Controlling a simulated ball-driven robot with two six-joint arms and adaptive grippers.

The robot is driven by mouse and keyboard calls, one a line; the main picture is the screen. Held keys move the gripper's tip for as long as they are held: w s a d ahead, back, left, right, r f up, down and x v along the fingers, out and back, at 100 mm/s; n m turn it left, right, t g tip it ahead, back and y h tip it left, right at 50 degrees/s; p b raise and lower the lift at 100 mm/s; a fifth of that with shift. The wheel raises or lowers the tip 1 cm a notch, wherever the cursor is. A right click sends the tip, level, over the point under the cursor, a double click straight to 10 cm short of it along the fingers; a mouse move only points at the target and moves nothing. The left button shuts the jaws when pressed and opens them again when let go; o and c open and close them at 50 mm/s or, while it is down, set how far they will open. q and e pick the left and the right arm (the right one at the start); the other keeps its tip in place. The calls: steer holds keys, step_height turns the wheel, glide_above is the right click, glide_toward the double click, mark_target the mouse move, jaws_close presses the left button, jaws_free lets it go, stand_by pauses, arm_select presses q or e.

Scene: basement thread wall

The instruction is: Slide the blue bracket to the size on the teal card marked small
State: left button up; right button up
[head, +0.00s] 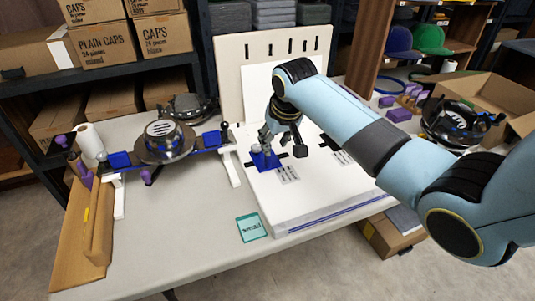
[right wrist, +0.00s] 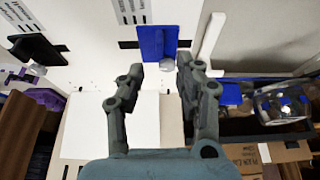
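The blue bracket (head: 266,160) stands on the white board (head: 315,192), near its left edge, with a silver knob. It also shows in the right wrist view (right wrist: 152,42), seated across a dark slot, with the knob facing my fingers. My right gripper (head: 283,143) is just above and beside it. In the right wrist view my right gripper (right wrist: 163,82) is open and empty, its fingers apart and the knob just beyond them. The teal card (head: 252,228) lies on the table in front of the board; its dark lettering is too small to read. My left gripper is out of view.
A printed scale (head: 288,174) lies beside the bracket, and another (head: 343,158) lies further right. A metal cap form (head: 165,140) on a blue-ended stand is to the left. Cardboard boxes (head: 105,42) fill the shelves behind.

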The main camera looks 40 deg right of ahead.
steer(key=b+x, duration=0.1)
steer(key=x, duration=0.2)
steer(key=w+b+x, duration=0.1)
steer(key=x, duration=0.3)
steer(key=b+x, duration=0.1)
steer(key=x, duration=0.2)
steer(key=shift+w+d+r, duration=0.15)
steer(key=shift+w+d, duration=0.05)
steer(key=shift+w, duration=0.1)
jaws_close()
